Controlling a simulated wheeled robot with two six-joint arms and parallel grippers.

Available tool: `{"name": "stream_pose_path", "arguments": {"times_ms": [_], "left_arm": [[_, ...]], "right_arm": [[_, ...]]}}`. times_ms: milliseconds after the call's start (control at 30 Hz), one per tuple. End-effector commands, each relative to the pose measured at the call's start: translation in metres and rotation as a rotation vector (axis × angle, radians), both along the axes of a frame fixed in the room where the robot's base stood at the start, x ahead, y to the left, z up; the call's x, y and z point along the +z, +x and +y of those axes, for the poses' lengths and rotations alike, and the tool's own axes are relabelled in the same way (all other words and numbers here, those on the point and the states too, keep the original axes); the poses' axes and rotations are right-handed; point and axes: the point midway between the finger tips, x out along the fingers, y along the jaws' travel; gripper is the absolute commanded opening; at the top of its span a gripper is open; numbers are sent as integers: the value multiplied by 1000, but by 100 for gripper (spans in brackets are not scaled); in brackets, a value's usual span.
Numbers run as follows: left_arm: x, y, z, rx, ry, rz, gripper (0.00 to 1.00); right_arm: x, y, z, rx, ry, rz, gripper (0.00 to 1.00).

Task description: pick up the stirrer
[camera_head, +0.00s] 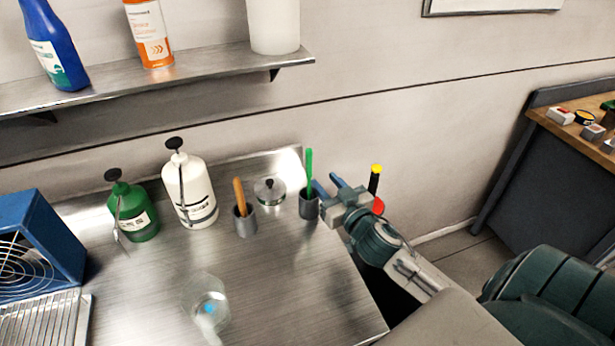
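A green stick (309,164) stands upright in a dark grey cup (309,206) near the back right corner of the steel bench. An orange-brown stick (239,192) leans a little in a second grey cup (246,222) to its left. I cannot tell for certain which of these is the stirrer. My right gripper (325,181) comes in from the right. Its two blue fingers are apart with nothing between them, close to the right of the green stick and its cup. My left gripper is out of view.
A lidded metal pot (269,191) sits between the cups. White (190,190) and green (134,212) pump bottles stand at the back. A clear beaker (205,300) is in front, a blue fan box (40,240) at left. The shelf (190,80) overhangs; the bench's front right is bare.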

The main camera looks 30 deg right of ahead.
Motion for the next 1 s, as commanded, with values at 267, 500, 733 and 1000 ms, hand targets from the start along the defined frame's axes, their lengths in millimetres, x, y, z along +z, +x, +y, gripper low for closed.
{"name": "stream_pose_path", "arguments": {"times_ms": [267,500,733,1000], "left_arm": [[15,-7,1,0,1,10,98],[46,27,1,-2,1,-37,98],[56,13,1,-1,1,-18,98],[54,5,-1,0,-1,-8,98]], "right_arm": [[2,24,-1,0,0,1,36],[7,50,4,-1,3,1,36],[3,72,2,0,0,1,36],[1,73,2,1,-2,1,32]]}}
